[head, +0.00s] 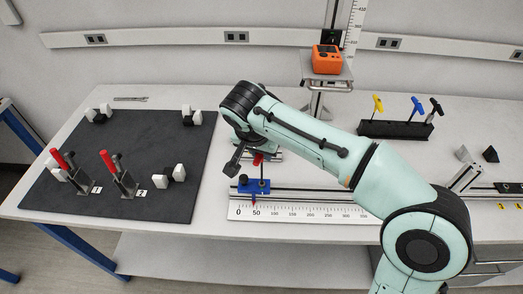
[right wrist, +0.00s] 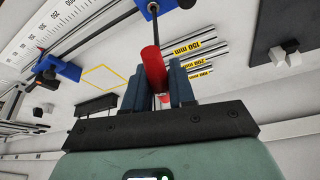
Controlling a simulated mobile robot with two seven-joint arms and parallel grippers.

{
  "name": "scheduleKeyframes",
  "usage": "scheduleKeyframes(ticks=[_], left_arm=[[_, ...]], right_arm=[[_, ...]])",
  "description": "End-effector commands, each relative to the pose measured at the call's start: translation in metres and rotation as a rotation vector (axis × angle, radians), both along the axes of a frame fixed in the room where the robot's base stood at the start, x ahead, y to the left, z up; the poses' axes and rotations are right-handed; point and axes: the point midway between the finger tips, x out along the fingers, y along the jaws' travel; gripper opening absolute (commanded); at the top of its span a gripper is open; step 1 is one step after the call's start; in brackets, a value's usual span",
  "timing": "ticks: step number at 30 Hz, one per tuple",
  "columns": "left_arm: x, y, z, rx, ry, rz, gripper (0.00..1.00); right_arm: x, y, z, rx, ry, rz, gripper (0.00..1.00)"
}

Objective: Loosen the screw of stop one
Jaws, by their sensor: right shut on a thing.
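My right gripper (right wrist: 160,88) is shut on an upright red handle (right wrist: 152,68), seen close in the right wrist view. A thin dark shaft runs from the handle toward a blue block (right wrist: 157,5) at the top edge; whether its tip sits in a screw cannot be told. In the head view the red handle (head: 258,159) shows just below my right wrist. A blue stop (head: 246,187) with a dark screw sits on the rail, near the 50 mark of the ruler. No number shows on either. My left gripper is out of view.
A dark mat (head: 150,150) with red-handled clamps and white-and-black blocks lies at left. A black rack (head: 395,130) with yellow, blue and black tool handles stands at back right. An orange device (head: 327,59) sits on a raised stand. The white ruler (head: 310,213) runs along the front.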

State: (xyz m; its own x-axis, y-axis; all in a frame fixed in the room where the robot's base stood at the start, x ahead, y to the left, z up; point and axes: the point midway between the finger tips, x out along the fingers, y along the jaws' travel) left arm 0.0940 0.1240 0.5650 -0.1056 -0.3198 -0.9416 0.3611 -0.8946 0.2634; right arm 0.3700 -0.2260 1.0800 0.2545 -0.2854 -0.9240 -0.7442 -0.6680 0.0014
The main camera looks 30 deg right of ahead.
Motion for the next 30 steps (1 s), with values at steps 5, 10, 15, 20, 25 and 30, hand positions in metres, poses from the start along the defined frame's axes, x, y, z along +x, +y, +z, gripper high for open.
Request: scheduleKeyframes(ticks=[5,10,15,20,25,30], left_arm=[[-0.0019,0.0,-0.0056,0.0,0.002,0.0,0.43],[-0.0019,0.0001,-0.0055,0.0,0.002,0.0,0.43],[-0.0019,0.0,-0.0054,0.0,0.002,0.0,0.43],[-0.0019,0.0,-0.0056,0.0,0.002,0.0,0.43],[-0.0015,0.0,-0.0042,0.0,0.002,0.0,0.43],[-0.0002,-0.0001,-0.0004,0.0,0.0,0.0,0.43]], right_arm=[[-0.0007,-0.001,-0.0003,0.0,-0.003,0.233,0.0],[-0.0002,0.0,-0.0002,-0.001,-0.001,0.315,0.0],[-0.0002,0.0,0.0001,-0.001,-0.001,0.316,0.0],[-0.0005,-0.0006,0.0002,0.0,-0.001,0.357,0.0],[-0.0008,-0.0017,0.0006,0.001,-0.002,0.557,0.0],[-0.0005,-0.0011,0.0013,0.001,-0.002,0.742,0.0]])
